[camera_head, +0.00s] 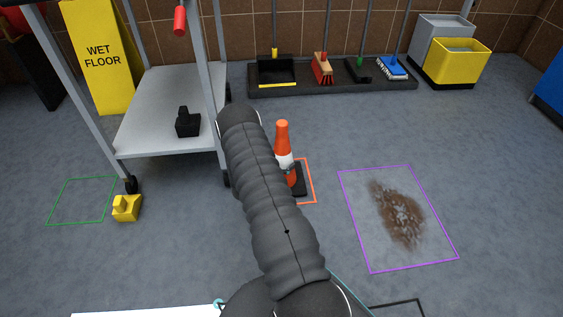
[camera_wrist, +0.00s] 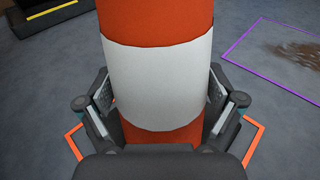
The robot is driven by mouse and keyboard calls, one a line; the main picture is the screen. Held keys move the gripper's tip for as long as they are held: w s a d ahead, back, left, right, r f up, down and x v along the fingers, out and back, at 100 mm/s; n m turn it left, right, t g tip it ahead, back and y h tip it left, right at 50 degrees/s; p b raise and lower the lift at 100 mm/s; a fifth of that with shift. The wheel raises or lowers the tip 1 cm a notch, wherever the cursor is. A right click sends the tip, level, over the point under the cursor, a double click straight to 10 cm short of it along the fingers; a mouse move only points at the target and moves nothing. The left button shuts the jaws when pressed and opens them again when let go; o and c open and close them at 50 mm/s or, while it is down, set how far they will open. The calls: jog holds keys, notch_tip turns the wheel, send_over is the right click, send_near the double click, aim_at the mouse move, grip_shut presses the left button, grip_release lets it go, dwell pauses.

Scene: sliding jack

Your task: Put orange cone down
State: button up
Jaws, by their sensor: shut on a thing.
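The orange cone (camera_head: 282,135) with a white band and a dark base stands upright in the head view, partly hidden behind my arm. Its base is over the orange outlined square (camera_head: 313,184) on the floor; I cannot tell if it touches the floor. In the wrist view the cone (camera_wrist: 158,85) fills the middle, between the two fingers of my gripper (camera_wrist: 160,105). The gripper is shut on the cone around its white band and lower orange part. Orange outline corners (camera_wrist: 256,140) show on both sides below.
A grey cart (camera_head: 165,105) stands at left with a black block (camera_head: 187,122) on its shelf. A yellow block (camera_head: 126,207) lies by its wheel. A purple outline (camera_head: 350,215) surrounds a brown stain (camera_head: 400,215) at right. A cleaning-tool rack (camera_head: 335,87) lines the wall.

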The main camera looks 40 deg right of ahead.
jog(key=shift+f, duration=0.1)
jog(key=o, duration=1.2)
jog(key=shift+o, duration=0.2)
